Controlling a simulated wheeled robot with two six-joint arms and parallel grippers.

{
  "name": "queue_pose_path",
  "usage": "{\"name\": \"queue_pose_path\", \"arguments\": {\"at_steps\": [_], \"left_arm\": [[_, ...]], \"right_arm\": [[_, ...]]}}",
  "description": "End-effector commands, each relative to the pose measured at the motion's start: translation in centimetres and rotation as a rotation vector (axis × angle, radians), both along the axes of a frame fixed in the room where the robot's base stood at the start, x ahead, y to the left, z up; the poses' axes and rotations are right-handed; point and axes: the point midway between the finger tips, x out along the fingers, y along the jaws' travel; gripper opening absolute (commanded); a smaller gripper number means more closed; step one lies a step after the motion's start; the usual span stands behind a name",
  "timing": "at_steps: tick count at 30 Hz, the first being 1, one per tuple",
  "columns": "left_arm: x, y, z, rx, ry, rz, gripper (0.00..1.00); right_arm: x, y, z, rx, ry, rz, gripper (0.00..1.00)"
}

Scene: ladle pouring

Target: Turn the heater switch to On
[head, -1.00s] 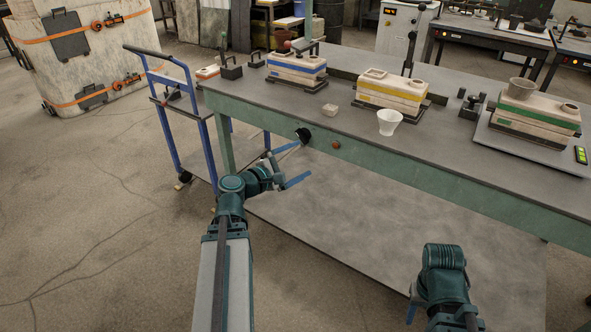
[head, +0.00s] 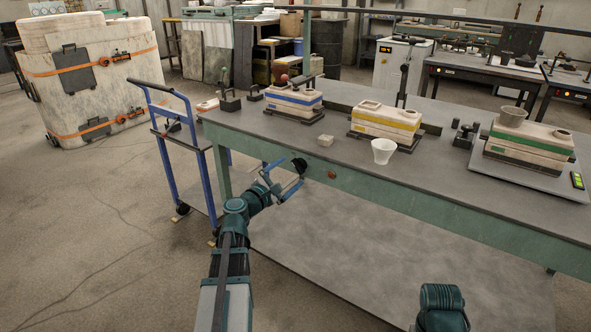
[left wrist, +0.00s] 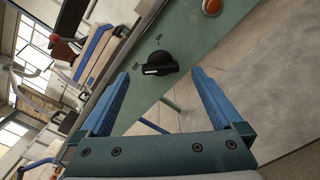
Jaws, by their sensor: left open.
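The heater switch is a black rotary knob (head: 299,165) on the green front edge of the long table. In the left wrist view the knob (left wrist: 160,64) has a pale line along its grip bar, which lies roughly toward the label on its left, seemingly Off. The On label (left wrist: 158,38) is above it. My left gripper (head: 284,176) is open and empty just in front of the knob. In the left wrist view its blue fingers (left wrist: 160,75) lie on either side of the knob, apparently without touching it. My right gripper is out of view.
A round orange-red light (head: 332,174) is on the table front, right of the knob. A white cup (head: 383,151), a small block (head: 325,140) and several moulds stand on the grey table top (head: 440,180). A blue-framed cart (head: 165,135) stands at the left.

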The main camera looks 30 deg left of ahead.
Motion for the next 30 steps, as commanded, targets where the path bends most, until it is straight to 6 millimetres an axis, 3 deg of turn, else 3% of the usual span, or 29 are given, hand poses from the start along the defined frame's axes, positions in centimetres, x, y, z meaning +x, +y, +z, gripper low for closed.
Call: {"name": "queue_pose_path", "arguments": {"at_steps": [3,9,21,30], "left_arm": [[2.1,-0.1,0.0,0.0,0.0,-0.001,1.0],[3.7,-0.3,0.0,0.0,0.0,-0.001,1.0],[4.1,-0.4,0.0,0.0,0.0,0.0,0.98],[4.1,-0.4,0.0,0.001,0.001,-0.001,0.44]], "right_arm": [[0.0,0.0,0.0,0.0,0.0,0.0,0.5],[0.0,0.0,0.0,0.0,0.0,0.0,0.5],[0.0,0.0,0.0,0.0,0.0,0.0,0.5],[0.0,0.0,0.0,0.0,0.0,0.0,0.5]]}}
